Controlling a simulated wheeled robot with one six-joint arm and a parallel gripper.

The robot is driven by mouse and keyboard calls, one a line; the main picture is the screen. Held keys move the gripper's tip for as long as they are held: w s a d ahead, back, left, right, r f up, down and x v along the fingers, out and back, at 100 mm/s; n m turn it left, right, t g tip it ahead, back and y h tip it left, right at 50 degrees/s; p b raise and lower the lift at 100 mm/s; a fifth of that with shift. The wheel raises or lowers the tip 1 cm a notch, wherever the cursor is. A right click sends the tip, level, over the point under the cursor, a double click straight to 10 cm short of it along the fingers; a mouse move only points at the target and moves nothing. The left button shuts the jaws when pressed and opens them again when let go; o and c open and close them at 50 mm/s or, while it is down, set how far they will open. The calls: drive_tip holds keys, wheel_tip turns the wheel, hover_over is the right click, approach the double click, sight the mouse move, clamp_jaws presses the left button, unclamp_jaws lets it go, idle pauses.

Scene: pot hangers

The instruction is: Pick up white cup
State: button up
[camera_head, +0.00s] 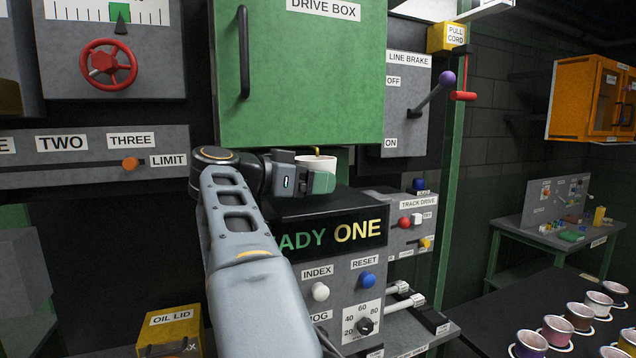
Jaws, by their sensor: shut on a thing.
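The white cup (319,163) is in the head view, just below the green drive box and above the dark top of the console. My gripper (318,180) is shut on the white cup, with a green fingertip across its front lower side. The cup looks upright. Its lower part is hidden behind the finger, and I cannot tell whether it touches the surface below.
The green drive box (300,75) hangs close above the cup. The console with the READY ONE display (335,236) stands below it. Several coloured cups (557,331) stand on a dark table (500,296) at lower right. A line brake lever (430,98) sticks out at right.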

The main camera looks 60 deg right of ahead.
drive_tip(key=f+v, duration=0.2)
drive_tip(key=v, duration=1.4)
drive_tip(key=shift+w+a+f, duration=0.15)
drive_tip(key=shift+a+f, duration=0.1)
drive_tip(key=shift+a, duration=0.15)
drive_tip(key=o, duration=0.7)
drive_tip(key=c, duration=0.7)
